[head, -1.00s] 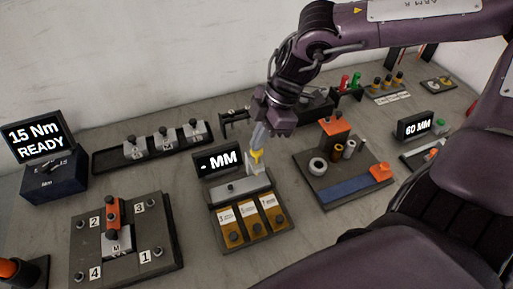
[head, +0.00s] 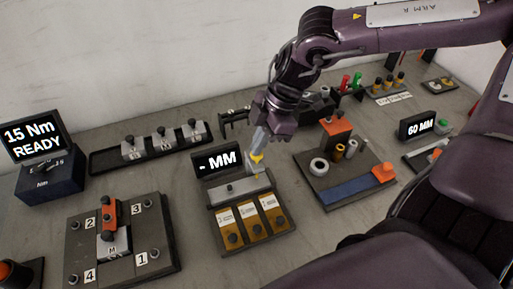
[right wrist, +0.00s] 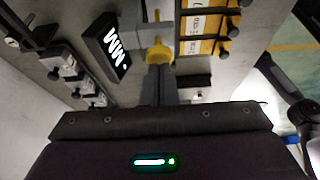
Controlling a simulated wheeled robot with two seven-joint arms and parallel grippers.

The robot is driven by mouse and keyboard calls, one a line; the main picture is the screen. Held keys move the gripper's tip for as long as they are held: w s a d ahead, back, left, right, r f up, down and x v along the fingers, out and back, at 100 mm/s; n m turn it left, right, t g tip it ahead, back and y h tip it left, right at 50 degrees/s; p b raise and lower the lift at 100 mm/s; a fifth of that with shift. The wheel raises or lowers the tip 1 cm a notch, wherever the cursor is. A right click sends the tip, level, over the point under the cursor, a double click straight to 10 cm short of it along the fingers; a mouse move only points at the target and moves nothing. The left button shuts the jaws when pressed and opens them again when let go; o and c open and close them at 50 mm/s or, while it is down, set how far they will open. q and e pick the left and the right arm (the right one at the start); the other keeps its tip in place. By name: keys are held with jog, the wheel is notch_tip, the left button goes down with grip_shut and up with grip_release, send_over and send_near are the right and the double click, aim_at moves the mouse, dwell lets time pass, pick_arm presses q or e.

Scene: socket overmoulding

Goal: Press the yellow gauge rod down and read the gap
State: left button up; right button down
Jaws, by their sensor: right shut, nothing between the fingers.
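The yellow gauge rod (head: 257,159) stands at the back right of the gauge station (head: 232,189), beside a black display (head: 218,161) reading "- MM". My right gripper (head: 259,146) is shut, pointing down, with its fingertips right at the yellow top of the rod. In the right wrist view the rod's yellow head (right wrist: 158,52) lies just beyond the fingertips. I cannot tell whether they touch it. The fingers hide part of the rod. My left gripper is not in view.
Three yellow-brown blocks (head: 252,222) sit at the station's front. A numbered fixture plate (head: 77,248) stands at left, near a "15 Nm READY" display (head: 34,137). A board with rings and an orange block (head: 337,126) stands at right, near a "60 MM" display (head: 417,125).

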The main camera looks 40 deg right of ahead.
jog(key=shift+f+b, duration=0.45)
jog(key=shift+f, duration=0.15)
jog(key=shift+s+r, duration=0.1)
dwell(0.4)
notch_tip(320, 180, up, 8)
jog(key=p, duration=0.5)
jog(key=shift+p, duration=0.4)
dwell(0.6)
